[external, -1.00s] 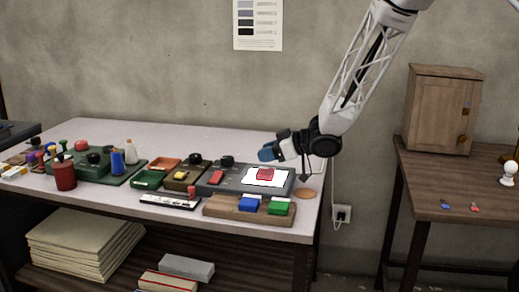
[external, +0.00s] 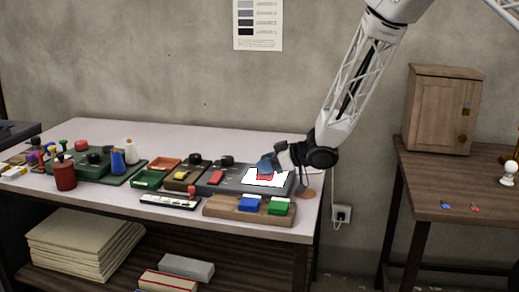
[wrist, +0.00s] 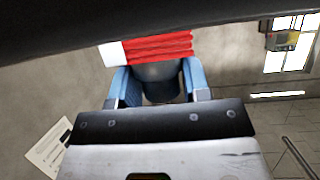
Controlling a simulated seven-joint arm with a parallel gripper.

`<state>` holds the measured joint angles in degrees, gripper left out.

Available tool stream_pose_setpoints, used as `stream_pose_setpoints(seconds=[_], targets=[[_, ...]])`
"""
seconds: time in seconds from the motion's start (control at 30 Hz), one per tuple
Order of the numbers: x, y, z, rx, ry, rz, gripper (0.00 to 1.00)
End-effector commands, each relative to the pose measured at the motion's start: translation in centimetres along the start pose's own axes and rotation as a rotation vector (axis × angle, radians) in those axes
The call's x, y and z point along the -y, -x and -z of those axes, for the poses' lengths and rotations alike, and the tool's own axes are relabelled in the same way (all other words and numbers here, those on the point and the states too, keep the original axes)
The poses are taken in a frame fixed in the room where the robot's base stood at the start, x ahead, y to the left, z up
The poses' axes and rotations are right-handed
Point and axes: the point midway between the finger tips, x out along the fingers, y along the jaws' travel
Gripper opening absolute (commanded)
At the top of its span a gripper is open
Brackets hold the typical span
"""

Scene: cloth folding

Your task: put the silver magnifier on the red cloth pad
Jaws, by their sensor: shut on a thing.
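A grey round piece, taken to be the silver magnifier (wrist: 160,75), sits between the blue fingertips of my gripper (wrist: 160,85) in the wrist view. My gripper (external: 268,164) is shut on it. The magnifier is hidden by the fingers in the external view. The red cloth pad (external: 264,177) lies on a white sheet (external: 279,178) on a grey board; my fingertips are right above it and cover part of it. The ribbed red pad (wrist: 155,46) is just past the fingertips in the wrist view. I cannot tell whether the magnifier touches it.
A wooden block with a blue piece (external: 249,204) and a green piece (external: 279,207) stands in front of the board. A copper disc (external: 307,194) lies to the right. Small trays, knobs and bottles crowd the left; the back of the table (external: 200,137) is clear.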

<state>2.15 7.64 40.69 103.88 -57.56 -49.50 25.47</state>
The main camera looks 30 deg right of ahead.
Motion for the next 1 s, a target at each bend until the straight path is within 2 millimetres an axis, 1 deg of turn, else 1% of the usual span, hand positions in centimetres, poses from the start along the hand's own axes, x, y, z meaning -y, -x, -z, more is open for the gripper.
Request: stream_pose_setpoints(seconds=[0.03,0.17,0.2,0.53,0.67,0.87,1.0], targets=[[0.0,0.0,0.0,0.000,0.000,0.000,0.48],[0.0,0.0,0.0,0.000,0.000,0.000,0.68],[0.0,0.0,0.0,0.000,0.000,0.000,0.69],[0.0,0.1,0.1,0.000,0.000,0.000,0.69],[0.0,0.5,0.3,-0.001,0.000,-0.001,0.69],[-0.1,2.5,0.3,-0.001,0.001,-0.002,0.69],[-0.1,4.6,0.3,-0.001,0.000,-0.002,0.69]])
